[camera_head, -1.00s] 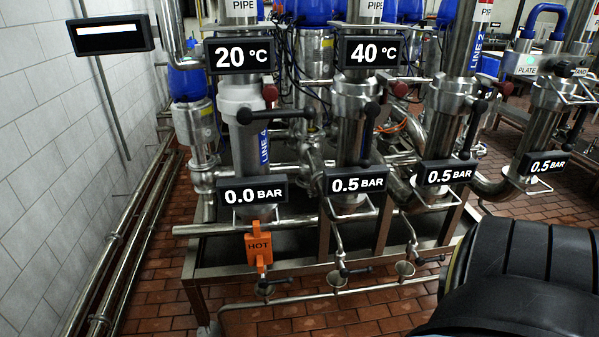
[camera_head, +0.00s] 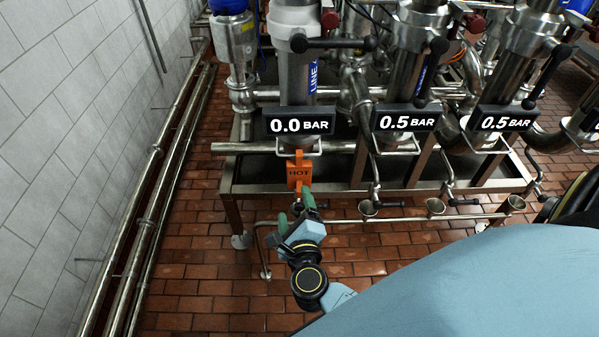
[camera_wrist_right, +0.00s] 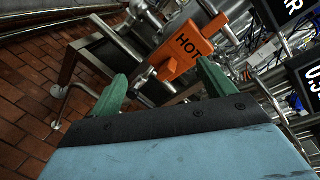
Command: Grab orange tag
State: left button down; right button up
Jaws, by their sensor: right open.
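The orange tag (camera_head: 299,172) with the word HOT hangs below the 0.0 BAR display on the leftmost pipe. In the right wrist view the orange tag (camera_wrist_right: 187,48) shows ahead of the fingers, toward the right finger. My right gripper (camera_head: 297,208) is just below the tag in the head view. In the right wrist view my right gripper (camera_wrist_right: 163,88) has its two green fingers wide apart, with nothing held between them. Whether a fingertip touches the tag I cannot tell. My left gripper is not in view.
The steel frame (camera_head: 335,185) and its pipes stand behind the tag. Several drain cups (camera_head: 368,208) line its front on a low pipe. The 0.0 BAR display (camera_head: 298,123) is just above the tag. A white wall (camera_head: 60,130) with pipes runs along the left.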

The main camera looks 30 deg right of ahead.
aim_at(299, 168)
notch_tip(299, 168, up, 9)
jog(key=s+m+g+p, duration=0.1)
jog(key=m+g, duration=0.3)
jog(key=m, duration=0.9)
jog(key=shift+h, duration=0.3)
jog(key=x, duration=1.2)
jog(key=shift+w+d+f+b, duration=0.1)
jog(key=shift+d+b, duration=0.25)
jog(key=shift+d, duration=0.1)
jog(key=c, duration=1.3)
